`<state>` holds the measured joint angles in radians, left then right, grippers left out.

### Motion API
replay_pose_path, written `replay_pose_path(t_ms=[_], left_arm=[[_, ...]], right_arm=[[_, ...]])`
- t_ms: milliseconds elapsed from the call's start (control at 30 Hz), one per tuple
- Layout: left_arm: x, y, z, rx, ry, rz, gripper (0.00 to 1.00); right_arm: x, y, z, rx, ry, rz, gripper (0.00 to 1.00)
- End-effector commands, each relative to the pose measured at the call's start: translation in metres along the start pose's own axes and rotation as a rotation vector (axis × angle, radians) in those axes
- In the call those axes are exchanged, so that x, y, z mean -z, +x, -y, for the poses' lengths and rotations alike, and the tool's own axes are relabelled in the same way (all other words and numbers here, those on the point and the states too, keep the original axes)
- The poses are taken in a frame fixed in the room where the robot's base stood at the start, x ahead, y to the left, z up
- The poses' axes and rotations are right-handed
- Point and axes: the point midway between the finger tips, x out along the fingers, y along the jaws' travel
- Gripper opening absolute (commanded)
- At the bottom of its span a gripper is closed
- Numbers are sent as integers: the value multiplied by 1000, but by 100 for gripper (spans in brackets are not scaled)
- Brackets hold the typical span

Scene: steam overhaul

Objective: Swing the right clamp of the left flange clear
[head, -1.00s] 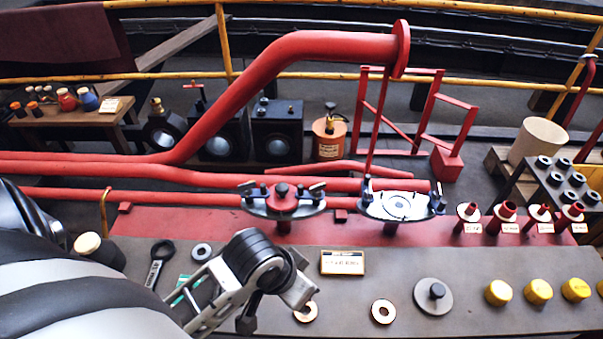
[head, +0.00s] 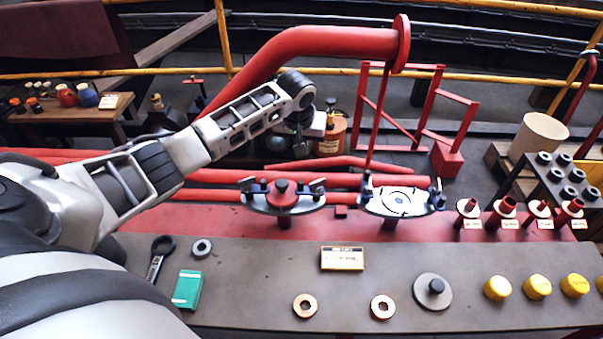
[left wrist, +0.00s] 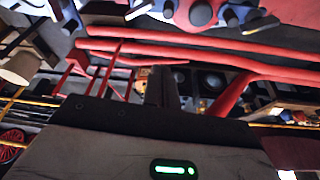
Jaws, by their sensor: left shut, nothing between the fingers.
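The left flange (head: 284,204) stands on the red strip behind the bench, with a red round centre piece and dark clamps at its sides. Its right clamp (head: 316,188) lies at the flange's right edge. The flange shows upside down at the top of the left wrist view (left wrist: 203,14). My left gripper (head: 300,144) is above and behind the flange, apart from it, and seen partly end-on. In the left wrist view its dark fingers (left wrist: 163,88) are together and hold nothing. My right gripper is not in view.
A second flange (head: 396,202) with a pale face stands close on the right. Red pipes (head: 225,178) run behind both. Copper rings (head: 304,306), a grey disc (head: 432,295), yellow caps (head: 537,288) and a sign (head: 342,259) sit on the front bench.

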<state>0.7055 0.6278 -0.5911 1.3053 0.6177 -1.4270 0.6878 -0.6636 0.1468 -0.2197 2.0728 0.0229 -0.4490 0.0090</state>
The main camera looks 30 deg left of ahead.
Motion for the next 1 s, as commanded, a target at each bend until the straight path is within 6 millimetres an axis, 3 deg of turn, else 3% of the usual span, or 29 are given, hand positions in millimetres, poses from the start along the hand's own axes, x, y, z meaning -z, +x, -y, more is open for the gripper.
replay_pose_path(t_ms=[267,600,900,1000], left_arm=[[-1,6,-1,0,2,2,0],[-2,64,-1,0,2,2,0],[-1,104,-1,1,3,-1,0],[-11,94,0,0,8,-2,0]], right_arm=[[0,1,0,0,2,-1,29],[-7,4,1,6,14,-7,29],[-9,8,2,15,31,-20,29],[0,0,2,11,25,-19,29]])
